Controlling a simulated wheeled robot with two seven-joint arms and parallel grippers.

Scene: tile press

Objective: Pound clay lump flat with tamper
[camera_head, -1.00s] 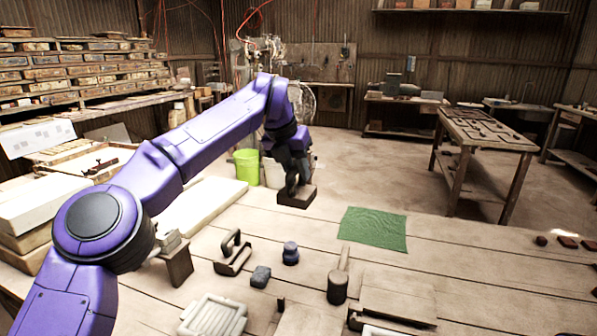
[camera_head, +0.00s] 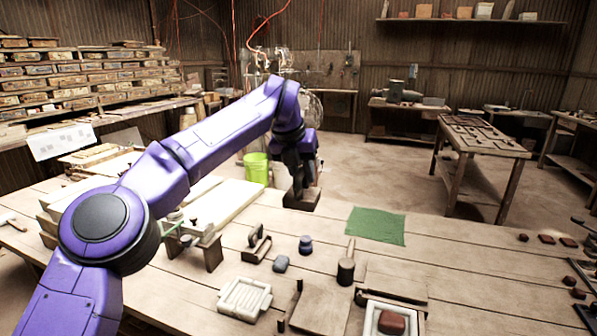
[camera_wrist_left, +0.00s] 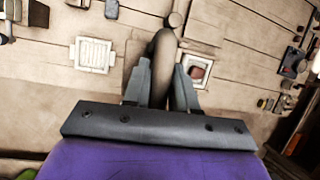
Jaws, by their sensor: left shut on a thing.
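My left gripper (camera_head: 298,178) is shut on the tamper (camera_head: 301,200), a dark brown block that hangs below the fingers, over the far side of the table. In the left wrist view the fingers (camera_wrist_left: 160,82) close around a dark brown part of the tamper (camera_wrist_left: 164,50). The clay lump (camera_head: 391,322) is reddish brown and sits inside a white square frame (camera_head: 371,318) at the front of the table. The lump also shows in the left wrist view (camera_wrist_left: 196,72), just right of the fingers. My right gripper is not in view.
On the table are a white ribbed tray (camera_head: 245,298), a bare board (camera_head: 318,310), an upright dark mallet (camera_head: 346,270), a blue-grey jar (camera_head: 305,245), a handled float (camera_head: 257,246) and a green cloth (camera_head: 376,226).

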